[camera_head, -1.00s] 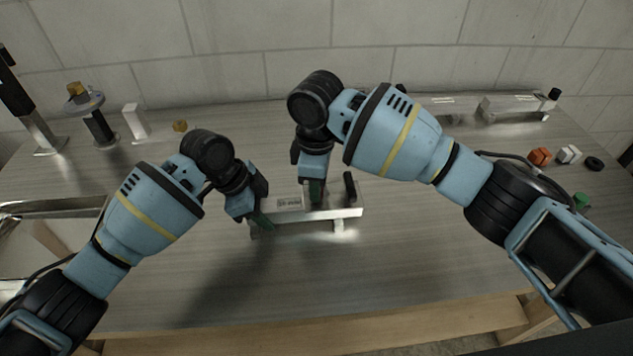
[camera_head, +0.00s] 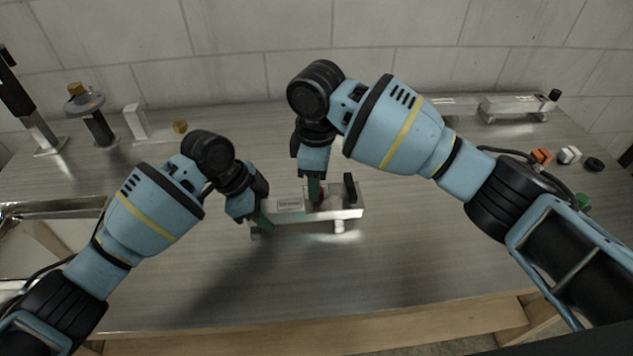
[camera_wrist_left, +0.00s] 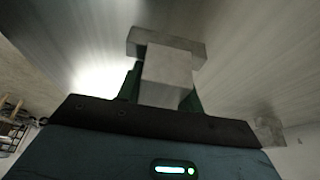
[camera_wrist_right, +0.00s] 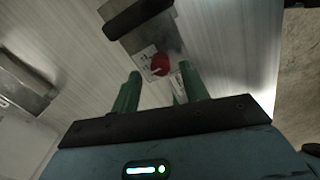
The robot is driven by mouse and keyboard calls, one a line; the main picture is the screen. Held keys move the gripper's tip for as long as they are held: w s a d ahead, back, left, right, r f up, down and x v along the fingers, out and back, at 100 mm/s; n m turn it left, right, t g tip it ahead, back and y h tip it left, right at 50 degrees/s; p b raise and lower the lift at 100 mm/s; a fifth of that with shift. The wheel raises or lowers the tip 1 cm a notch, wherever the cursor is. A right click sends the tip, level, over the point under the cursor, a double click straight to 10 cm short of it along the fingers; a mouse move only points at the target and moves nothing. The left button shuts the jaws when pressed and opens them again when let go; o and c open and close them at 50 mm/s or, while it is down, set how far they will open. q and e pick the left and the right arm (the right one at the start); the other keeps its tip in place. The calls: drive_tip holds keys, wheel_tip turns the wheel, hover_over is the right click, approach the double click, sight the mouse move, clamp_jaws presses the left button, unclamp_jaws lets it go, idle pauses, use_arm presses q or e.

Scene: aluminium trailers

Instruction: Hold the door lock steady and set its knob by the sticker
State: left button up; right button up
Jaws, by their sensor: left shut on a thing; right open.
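The door lock (camera_head: 346,214) is a silver metal bar with a sticker (camera_head: 289,204) on its top left part and a black upright handle (camera_head: 350,187) near its right end. My left gripper (camera_head: 264,222) is shut on the lock's left end; the left wrist view shows the metal end (camera_wrist_left: 168,72) between the fingers. The red knob (camera_wrist_right: 160,65) has a pale mark and sits on the lock beside a white label (camera_wrist_right: 145,60). My right gripper (camera_wrist_right: 165,88) is open, with its green fingers apart just short of the knob. In the head view the right fingers partly cover the knob (camera_head: 321,194).
A second silver fixture (camera_head: 513,107) stands at the back right. Orange (camera_head: 541,156), white (camera_head: 570,154) and black (camera_head: 593,164) small parts lie at the right. Posts and a white block (camera_head: 136,122) stand at the back left. The table front is clear.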

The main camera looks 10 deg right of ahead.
wheel_tip(320, 180, up, 10)
drive_tip(key=shift+r, duration=0.15)
idle(0.4)
use_arm(q)
drive_tip(key=o, duration=1.3)
drive_tip(key=shift+r, duration=0.15)
drive_tip(key=v, duration=1.2)
drive_tip(key=shift+a, duration=0.1)
